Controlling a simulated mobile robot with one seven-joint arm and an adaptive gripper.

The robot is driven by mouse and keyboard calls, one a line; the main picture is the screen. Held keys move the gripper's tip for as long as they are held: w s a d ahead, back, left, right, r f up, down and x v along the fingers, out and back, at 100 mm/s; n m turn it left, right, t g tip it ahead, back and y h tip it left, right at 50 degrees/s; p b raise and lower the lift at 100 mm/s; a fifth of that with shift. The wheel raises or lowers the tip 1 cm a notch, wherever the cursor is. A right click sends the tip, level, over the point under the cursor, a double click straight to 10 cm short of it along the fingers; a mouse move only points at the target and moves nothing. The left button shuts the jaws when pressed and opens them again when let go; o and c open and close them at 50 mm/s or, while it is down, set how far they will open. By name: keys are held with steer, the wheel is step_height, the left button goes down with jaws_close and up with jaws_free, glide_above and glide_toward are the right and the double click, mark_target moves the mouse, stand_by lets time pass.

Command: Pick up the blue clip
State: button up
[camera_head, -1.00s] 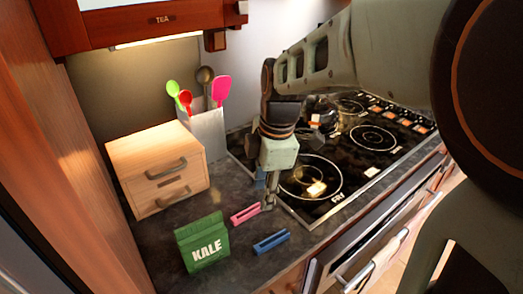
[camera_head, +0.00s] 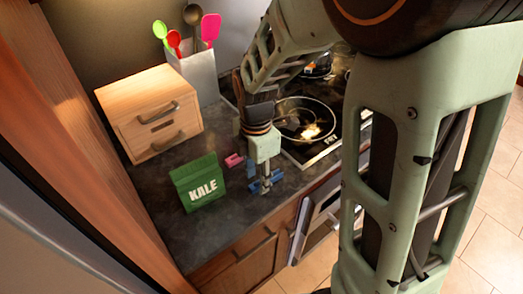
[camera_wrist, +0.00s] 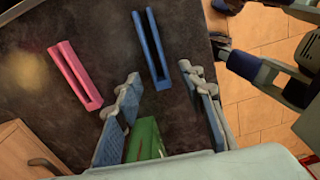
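The blue clip (camera_wrist: 151,48) lies on the dark countertop in the wrist view, long and narrow. Its near end points toward the gap between my fingertips. My gripper (camera_wrist: 160,75) is open and empty, with one finger on each side of that gap. In the head view my gripper (camera_head: 266,182) points down over the blue clip (camera_head: 257,187) and partly hides it. I cannot tell how high the fingertips are above the counter.
A pink clip (camera_wrist: 76,76) lies left of the blue clip; it also shows in the head view (camera_head: 233,160). A green KALE bag (camera_head: 199,185) stands to the left. A wooden drawer box (camera_head: 150,110), a utensil holder (camera_head: 196,76) and a pan (camera_head: 305,118) on the stove are behind.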

step_height(320, 180, down, 2)
steer(key=shift+f, duration=0.1)
steer(key=c, duration=0.8)
steer(key=shift+c, duration=0.2)
steer(key=shift+r, duration=0.2)
